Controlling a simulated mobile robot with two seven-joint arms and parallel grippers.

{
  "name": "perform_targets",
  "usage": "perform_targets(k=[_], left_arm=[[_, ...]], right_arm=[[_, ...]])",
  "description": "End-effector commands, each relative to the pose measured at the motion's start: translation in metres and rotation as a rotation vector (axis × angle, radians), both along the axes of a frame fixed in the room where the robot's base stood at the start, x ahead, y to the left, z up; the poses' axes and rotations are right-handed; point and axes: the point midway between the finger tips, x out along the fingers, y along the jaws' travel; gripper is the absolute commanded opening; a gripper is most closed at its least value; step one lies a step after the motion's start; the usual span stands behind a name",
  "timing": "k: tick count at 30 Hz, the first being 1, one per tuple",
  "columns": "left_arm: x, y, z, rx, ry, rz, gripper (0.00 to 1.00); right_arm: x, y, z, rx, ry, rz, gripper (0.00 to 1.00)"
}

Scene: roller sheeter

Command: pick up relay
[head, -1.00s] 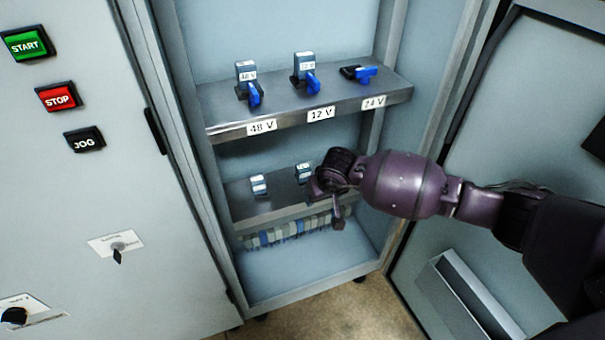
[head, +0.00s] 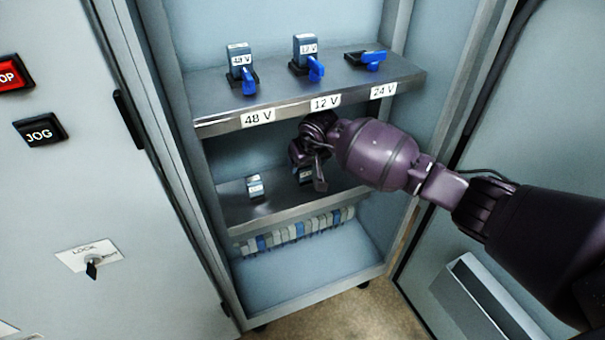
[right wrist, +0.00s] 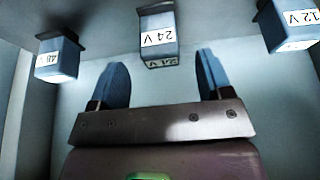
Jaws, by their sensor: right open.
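Relays stand on the lower shelf (head: 279,213). One relay (head: 255,187) shows at the left, and another (head: 305,175) is partly hidden behind my right gripper (head: 312,177). In the right wrist view, the relay marked 24 V (right wrist: 159,48) is centred beyond my open, empty fingers (right wrist: 163,80), in line with the gap. A relay marked 48 (right wrist: 57,62) is at the left and one marked 12 V (right wrist: 288,28) at the right. On the upper shelf, a relay (head: 240,60) stands at the 48 V label and another (head: 306,48) at the 12 V label. My left gripper is not in view.
The 24 V socket (head: 355,58) on the upper shelf holds no relay and has a blue lever (head: 373,59). The upper shelf's front edge (head: 215,125) is just above my right gripper. Terminal blocks (head: 295,231) line the space below the lower shelf.

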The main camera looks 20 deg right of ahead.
Motion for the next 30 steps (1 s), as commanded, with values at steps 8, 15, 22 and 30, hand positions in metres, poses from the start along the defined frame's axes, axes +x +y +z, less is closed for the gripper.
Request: perform_targets(k=[8, 15, 22, 30], left_arm=[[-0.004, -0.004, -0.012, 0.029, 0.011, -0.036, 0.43], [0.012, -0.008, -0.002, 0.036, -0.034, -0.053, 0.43], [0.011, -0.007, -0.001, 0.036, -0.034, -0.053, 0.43], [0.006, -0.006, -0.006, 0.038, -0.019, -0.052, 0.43]], right_arm=[[0.013, 0.002, -0.050, 0.002, 0.015, 0.000, 0.72], [0.019, 0.001, -0.050, 0.001, 0.004, 0.000, 0.72], [0.019, 0.001, -0.048, 0.000, 0.002, 0.000, 0.60], [0.018, 0.001, -0.049, 0.000, 0.003, 0.000, 0.19]])
